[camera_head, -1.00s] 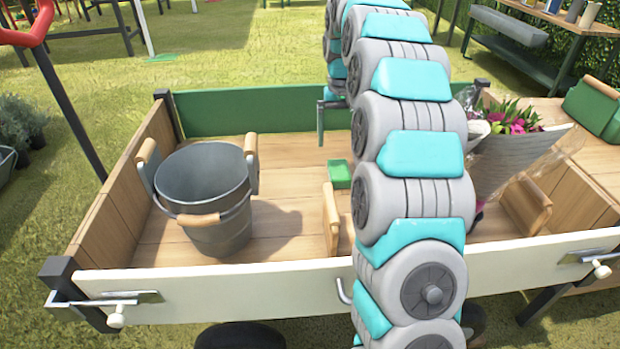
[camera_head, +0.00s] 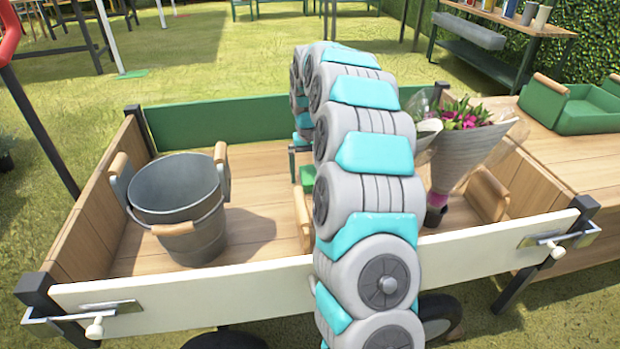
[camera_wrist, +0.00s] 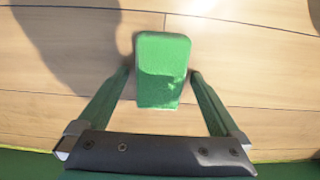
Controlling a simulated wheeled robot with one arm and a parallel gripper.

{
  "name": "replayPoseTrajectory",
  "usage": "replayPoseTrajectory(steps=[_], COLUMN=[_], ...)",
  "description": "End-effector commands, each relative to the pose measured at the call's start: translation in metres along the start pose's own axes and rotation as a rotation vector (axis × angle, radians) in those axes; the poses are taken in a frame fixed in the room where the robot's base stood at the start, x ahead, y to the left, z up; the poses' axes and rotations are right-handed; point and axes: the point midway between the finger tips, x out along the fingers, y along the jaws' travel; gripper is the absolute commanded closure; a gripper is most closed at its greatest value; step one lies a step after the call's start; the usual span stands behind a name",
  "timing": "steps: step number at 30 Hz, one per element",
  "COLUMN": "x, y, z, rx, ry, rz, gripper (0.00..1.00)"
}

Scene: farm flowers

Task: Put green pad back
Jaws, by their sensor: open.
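The green pad (camera_wrist: 163,62) lies on the wooden floor of the cart. In the wrist view its near end sits between the tips of my gripper (camera_wrist: 160,76). The two fingers are spread open, one on each side of the pad, with visible gaps and no grip on it. In the head view only a part of the pad (camera_head: 307,178) shows beside my arm, which hides the rest. My gripper is mostly hidden behind my arm there, low in the cart near the pad.
A grey metal bucket (camera_head: 178,200) stands in the cart's left part. A wrapped bouquet (camera_head: 460,150) stands to the right of my arm. A green tray (camera_head: 570,123) rests on a wooden surface at right. The cart's white front board (camera_head: 180,281) runs along the near side.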

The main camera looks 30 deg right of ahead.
Motion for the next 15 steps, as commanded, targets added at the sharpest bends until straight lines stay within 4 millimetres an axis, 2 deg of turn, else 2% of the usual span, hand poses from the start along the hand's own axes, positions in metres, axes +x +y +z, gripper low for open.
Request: replayPoseTrajectory(steps=[6, 15], x=[0.0003, 0.0001], y=[0.0002, 0.0001], z=[-0.0004, -0.0004], rx=[0.000, 0.000], ry=[0.002, 0.002], rz=[0.000, 0.000], gripper=[0.01, 0.35])
